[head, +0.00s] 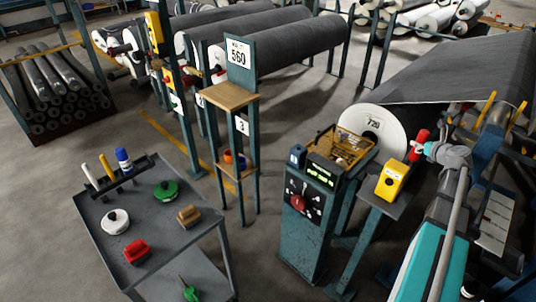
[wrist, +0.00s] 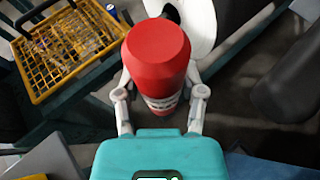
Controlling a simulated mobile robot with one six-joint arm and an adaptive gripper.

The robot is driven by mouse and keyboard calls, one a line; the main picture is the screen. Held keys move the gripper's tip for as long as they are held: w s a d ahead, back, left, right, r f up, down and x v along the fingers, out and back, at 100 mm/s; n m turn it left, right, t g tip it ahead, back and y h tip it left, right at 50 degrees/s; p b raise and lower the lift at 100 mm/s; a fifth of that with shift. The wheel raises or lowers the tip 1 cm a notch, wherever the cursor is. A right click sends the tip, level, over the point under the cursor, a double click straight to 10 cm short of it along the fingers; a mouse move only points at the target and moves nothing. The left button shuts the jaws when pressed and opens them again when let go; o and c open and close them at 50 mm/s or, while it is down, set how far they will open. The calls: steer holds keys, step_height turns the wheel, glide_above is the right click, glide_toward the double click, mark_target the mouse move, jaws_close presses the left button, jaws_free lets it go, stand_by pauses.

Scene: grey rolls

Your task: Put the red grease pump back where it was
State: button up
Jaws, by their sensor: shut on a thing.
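The red grease pump (head: 419,143) is a red cylinder with a pale band lower down. My gripper (head: 430,151) is shut on it and holds it in the air, just above and to the right of the yellow box on the small grey stand. In the wrist view the red pump (wrist: 157,52) fills the space between my two fingers, its flat red end facing the camera. The gripper (wrist: 160,98) grips it from both sides, near its banded part. The pump's far end is hidden.
A yellow box (head: 391,181) stands on the small stand. A large roll marked 720 (head: 375,128) lies behind. A grey cart (head: 103,223) holds several tools, front left.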

steer(key=shift+s+r+p, duration=0.15)
steer(key=shift+r+p, duration=0.25)
steer(key=shift+r, duration=0.35)
step_height(320, 180, up, 29)
steer(key=s+p, duration=0.1)
steer(key=p, duration=2.7)
steer(key=shift+p, duration=0.4)
steer(key=shift+f, duration=0.15)
